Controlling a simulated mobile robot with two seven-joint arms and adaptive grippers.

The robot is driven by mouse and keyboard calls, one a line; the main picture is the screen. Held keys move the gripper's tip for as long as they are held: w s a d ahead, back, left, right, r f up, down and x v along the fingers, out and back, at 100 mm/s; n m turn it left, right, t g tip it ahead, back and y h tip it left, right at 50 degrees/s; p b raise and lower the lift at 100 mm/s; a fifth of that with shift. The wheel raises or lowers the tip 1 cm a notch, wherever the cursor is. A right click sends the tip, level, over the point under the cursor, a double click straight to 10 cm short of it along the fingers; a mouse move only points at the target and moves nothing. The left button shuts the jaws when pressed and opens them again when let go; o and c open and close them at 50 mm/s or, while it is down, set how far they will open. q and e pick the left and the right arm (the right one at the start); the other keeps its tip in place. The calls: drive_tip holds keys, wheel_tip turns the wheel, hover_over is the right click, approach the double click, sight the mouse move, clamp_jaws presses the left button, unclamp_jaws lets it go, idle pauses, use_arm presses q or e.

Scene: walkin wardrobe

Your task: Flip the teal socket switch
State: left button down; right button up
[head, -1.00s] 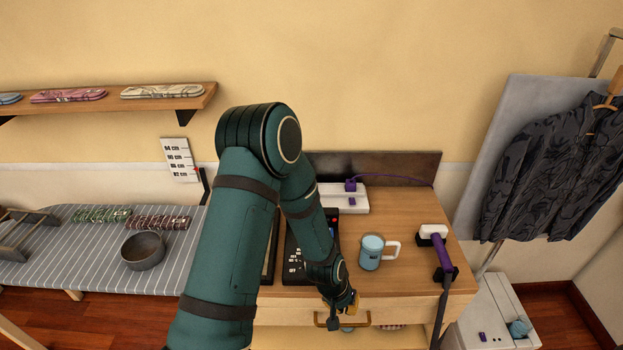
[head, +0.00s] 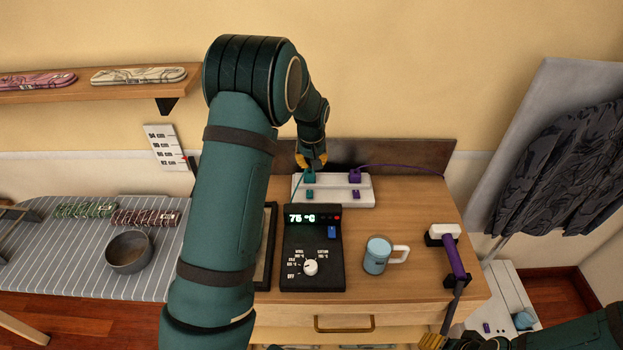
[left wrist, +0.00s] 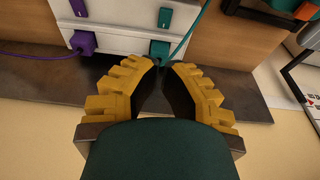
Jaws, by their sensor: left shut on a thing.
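A white socket strip (head: 334,203) lies at the back of the desk. Its teal switch (head: 309,194) is on the left part of its front row, and a teal plug (head: 310,178) sits behind it. In the left wrist view the teal switch (left wrist: 165,17) is beyond the teal plug (left wrist: 158,49). My left gripper (head: 312,162) is over the plug end, its yellow fingers (left wrist: 166,64) shut at the plug and its teal cord; the tips' exact contact is partly hidden. My right gripper (head: 431,342) is cut off at the bottom edge, its jaws unclear.
A purple plug (head: 355,176) and purple switch (head: 356,194) are on the strip's right part. A black control box (head: 312,250) reads 75 °C. A blue mug (head: 377,255) and a purple-handled tool (head: 452,257) stand to the right. The desk's dark back panel (head: 400,152) is behind the strip.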

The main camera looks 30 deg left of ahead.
sight(312, 193)
use_arm(q)
drive_tip(key=shift+w+a+r, duration=0.2)
drive_tip(key=shift+w, duration=0.05)
use_arm(e)
drive_tip(key=shift+w+a, duration=0.1)
drive_tip(key=shift+w, duration=0.15)
use_arm(q)
drive_tip(key=x, duration=0.8)
drive_tip(key=s+x, duration=0.1)
drive_tip(key=x, duration=0.3)
drive_tip(key=shift+w+d+f, duration=0.1)
drive_tip(key=shift+d+f, duration=0.2)
drive_tip(key=shift+f, duration=0.05)
drive_tip(key=shift+f+p, duration=0.3)
drive_tip(key=shift+f, duration=0.35)
use_arm(e)
drive_tip(key=shift+r, duration=0.4)
use_arm(q)
drive_tip(key=shift+d, duration=0.1)
